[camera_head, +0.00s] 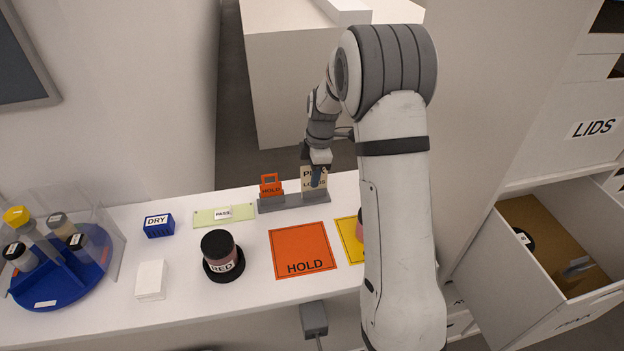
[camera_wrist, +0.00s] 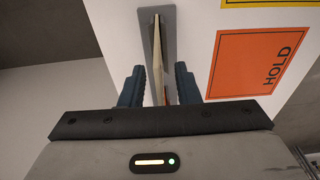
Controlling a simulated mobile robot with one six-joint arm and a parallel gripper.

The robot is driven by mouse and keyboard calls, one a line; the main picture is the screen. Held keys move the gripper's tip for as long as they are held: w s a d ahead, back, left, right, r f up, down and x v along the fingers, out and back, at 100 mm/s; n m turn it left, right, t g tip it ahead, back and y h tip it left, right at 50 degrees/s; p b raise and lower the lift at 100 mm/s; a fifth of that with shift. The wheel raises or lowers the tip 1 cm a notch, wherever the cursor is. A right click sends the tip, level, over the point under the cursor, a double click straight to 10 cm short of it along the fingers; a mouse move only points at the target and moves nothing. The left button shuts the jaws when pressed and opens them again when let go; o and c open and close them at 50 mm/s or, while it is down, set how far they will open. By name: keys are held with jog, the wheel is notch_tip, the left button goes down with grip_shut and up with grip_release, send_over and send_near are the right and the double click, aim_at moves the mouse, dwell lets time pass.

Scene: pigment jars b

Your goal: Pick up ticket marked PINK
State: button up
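The beige ticket (camera_head: 307,186) stands upright in a grey slotted stand (camera_head: 316,200) at the back of the white shelf. Its text is partly covered by my gripper; "P" and "L" beginnings show. My gripper (camera_head: 318,177) is at the ticket. In the wrist view the ticket (camera_wrist: 156,50) shows edge-on, rising from its grey stand (camera_wrist: 166,20). My gripper (camera_wrist: 160,72) is open there, one dark blue finger on each side of the ticket, with a gap on both sides.
An orange HOLD tag (camera_head: 270,186) stands close left of the ticket. An orange HOLD mat (camera_head: 301,246) and a yellow mat (camera_head: 350,238) lie in front. A RED jar (camera_head: 221,255), a blue DRY block (camera_head: 158,226) and a PASS strip (camera_head: 222,215) are left. An open drawer (camera_head: 500,270) is right.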

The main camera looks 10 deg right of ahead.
jog(key=shift+f, duration=0.15)
grip_shut()
dwell(0.5)
